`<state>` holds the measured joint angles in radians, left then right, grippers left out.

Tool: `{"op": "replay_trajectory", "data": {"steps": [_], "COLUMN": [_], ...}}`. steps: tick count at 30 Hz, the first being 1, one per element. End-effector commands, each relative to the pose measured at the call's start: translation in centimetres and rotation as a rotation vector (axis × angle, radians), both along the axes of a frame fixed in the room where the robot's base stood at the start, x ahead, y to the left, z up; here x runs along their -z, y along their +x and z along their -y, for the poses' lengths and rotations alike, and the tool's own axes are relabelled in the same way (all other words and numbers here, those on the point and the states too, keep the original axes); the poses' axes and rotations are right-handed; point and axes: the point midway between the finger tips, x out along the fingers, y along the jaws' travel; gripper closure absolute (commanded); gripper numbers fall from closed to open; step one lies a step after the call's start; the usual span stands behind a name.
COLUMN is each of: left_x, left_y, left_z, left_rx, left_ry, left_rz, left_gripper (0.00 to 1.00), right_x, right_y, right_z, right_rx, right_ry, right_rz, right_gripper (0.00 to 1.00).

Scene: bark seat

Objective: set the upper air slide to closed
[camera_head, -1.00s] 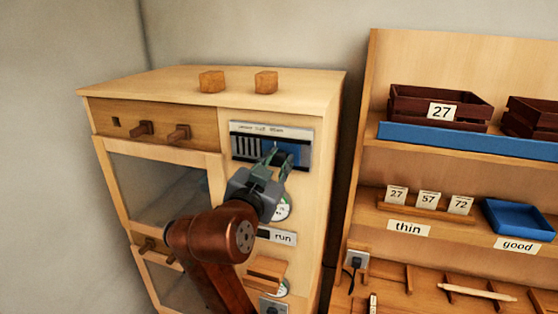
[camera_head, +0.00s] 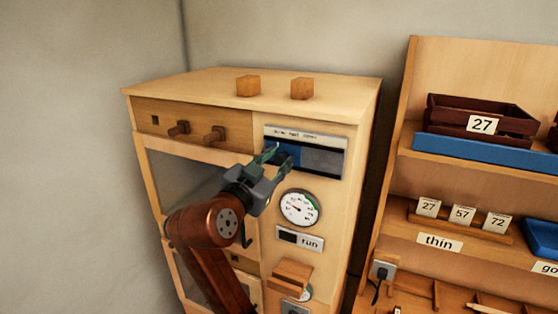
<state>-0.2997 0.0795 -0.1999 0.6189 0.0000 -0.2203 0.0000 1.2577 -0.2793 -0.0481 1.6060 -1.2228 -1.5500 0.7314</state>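The upper air slide (camera_head: 287,152) is a blue plate in a metal-framed panel (camera_head: 322,160) at the top right of the wooden cabinet front. The blue plate stands at the left part of the panel, and the right part looks dark grey. Small lettering above it is too small to read surely. My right gripper (camera_head: 281,157) is at the slide, its fingers apart on either side of a small dark knob. I cannot tell whether both fingers press on it. My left gripper is not in view.
Below are a round gauge (camera_head: 300,207), a "run" plate (camera_head: 299,239) and a wooden block handle (camera_head: 291,276). Two wooden cubes (camera_head: 248,86) stand on the cabinet top. Shelving (camera_head: 480,185) with crates and cards stands right.

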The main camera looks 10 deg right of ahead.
Motion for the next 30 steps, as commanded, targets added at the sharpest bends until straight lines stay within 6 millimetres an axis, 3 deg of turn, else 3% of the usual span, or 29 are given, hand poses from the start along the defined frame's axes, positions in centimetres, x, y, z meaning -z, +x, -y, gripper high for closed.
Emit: {"op": "replay_trajectory", "data": {"steps": [5, 16, 30], "left_x": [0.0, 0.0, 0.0], "left_y": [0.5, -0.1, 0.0], "left_z": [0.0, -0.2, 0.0], "left_rx": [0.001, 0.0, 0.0], "left_ry": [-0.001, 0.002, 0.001], "left_rz": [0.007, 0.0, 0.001], "left_gripper": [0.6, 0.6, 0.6], "right_x": [0.1, 0.1, 0.1], "right_y": [0.0, -0.7, -7.6], "right_z": [0.0, -0.5, -6.0], "right_rx": [0.001, -0.001, -0.001], "right_ry": [0.001, 0.001, 0.001], "right_rz": [-0.001, -0.001, -0.001], "right_gripper": [0.6, 0.6, 0.6]}}
